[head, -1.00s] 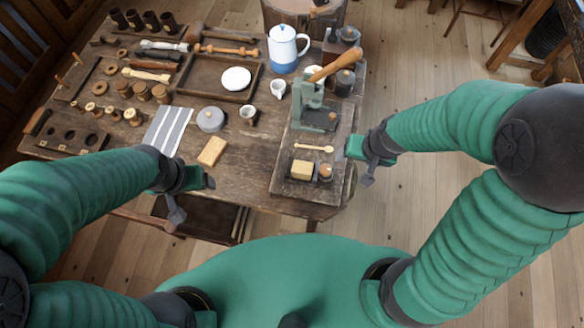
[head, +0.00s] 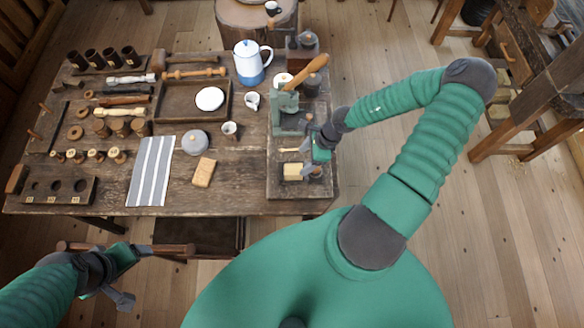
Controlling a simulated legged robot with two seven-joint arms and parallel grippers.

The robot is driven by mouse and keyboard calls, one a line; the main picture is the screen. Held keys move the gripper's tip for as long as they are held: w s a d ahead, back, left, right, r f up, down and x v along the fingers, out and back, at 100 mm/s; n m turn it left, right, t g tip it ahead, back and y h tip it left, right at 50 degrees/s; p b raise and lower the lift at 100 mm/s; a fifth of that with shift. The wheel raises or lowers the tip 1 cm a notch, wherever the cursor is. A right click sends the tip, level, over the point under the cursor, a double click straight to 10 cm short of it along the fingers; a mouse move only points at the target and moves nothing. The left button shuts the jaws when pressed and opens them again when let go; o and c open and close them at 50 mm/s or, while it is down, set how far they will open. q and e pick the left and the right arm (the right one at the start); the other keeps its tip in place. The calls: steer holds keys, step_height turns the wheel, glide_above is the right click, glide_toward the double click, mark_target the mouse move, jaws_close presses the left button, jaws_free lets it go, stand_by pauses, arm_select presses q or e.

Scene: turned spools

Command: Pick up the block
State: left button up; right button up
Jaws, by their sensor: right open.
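A pale yellow block (head: 292,171) sits on the dark board at the right end of the table. A tan wooden block (head: 204,172) lies on the bare table to the left of it, beside the striped cloth. My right gripper (head: 312,160) is open above the board, just right of the yellow block, with nothing seen between its fingers. It partly covers the small round item there. My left gripper (head: 135,275) is open and empty, low at the left, in front of the table's front edge.
The dark board (head: 285,190) also bears a green press (head: 285,115) with a wooden handle and a small wooden spoon (head: 289,150). The front middle of the table is clear.

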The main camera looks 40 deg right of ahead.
mark_target(295, 169)
steer(key=b+x, duration=0.1)
steer(key=x, duration=0.3)
steer(key=shift+a, duration=0.1)
steer(key=shift+w+a+f, duration=0.15)
steer(key=shift+a+f, duration=0.05)
steer(key=shift+a, duration=0.1)
steer(key=b+x, duration=0.1)
steer(key=x, duration=0.3)
steer(key=shift+a+f+b, duration=0.15)
steer(key=shift+f+b, duration=0.15)
steer(key=shift+f, duration=0.3)
steer(key=shift+w+d, duration=0.1)
steer(key=shift+d, duration=0.25)
steer(key=shift+r, duration=0.1)
steer(key=c, duration=0.5)
steer(key=shift+a, duration=0.25)
steer(key=c, duration=0.7)
steer(key=shift+c, duration=1.2)
arm_select(q)
steer(key=f, duration=0.3)
steer(key=shift+s+a, duration=0.1)
steer(key=shift+a, duration=0.25)
arm_select(e)
steer(key=shift+d, duration=0.1)
jaws_close()
